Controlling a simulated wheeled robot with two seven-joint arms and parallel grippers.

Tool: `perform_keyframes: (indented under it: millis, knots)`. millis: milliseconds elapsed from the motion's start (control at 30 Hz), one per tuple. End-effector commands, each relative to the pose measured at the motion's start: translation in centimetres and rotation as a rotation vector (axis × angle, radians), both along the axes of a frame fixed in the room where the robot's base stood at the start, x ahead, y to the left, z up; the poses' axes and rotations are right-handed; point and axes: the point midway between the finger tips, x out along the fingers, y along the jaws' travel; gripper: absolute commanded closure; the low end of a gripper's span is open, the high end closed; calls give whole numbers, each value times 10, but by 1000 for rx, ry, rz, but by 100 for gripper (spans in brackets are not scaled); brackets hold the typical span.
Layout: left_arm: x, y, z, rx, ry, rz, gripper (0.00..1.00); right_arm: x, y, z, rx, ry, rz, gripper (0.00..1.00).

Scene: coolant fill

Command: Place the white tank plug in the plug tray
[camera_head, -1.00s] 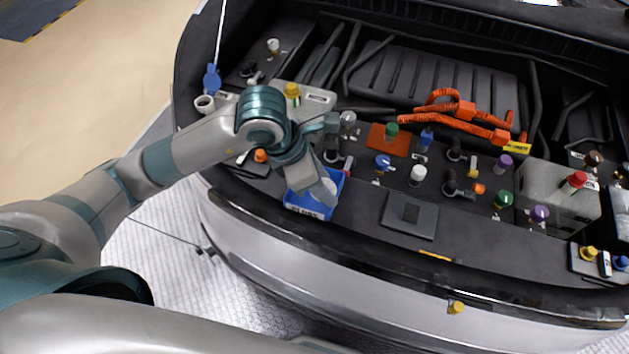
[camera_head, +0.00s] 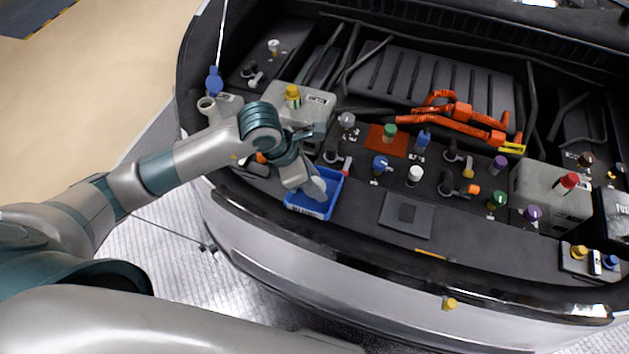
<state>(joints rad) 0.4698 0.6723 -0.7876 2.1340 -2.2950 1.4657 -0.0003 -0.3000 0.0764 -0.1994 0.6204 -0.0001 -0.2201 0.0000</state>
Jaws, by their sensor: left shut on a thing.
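My left gripper (camera_head: 318,189) points down into the blue plug tray (camera_head: 309,209) at the front edge of the engine bay. It is shut on a small pale thing, which I take to be the white tank plug; the fingers and tray wall hide nearly all of it. I cannot tell whether it touches the tray floor. My right gripper is not in view.
A grey tank with a yellow cap (camera_head: 292,94) stands behind the left wrist. An open white filler neck (camera_head: 207,105) is at the left. A white-topped cap (camera_head: 415,174) and several coloured caps stand to the right. A flat dark plate (camera_head: 405,214) lies right of the tray.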

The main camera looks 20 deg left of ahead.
Motion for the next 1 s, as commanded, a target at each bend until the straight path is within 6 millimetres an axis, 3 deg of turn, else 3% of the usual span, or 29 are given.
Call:
perform_keyframes:
  millis: [100, 500, 533, 600, 1000]
  knots:
    - [-1, 0, -10, 1, 2, 1, 73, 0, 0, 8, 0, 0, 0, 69]
    - [0, 0, -16, 0, 0, -1, 73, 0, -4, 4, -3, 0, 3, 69]
    - [0, 0, -16, 0, 0, -1, 56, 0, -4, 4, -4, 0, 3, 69]
    - [0, 0, -15, 0, 0, -1, 40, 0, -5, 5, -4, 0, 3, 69]
    - [0, 0, -13, 0, 0, -1, 40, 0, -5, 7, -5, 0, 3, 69]
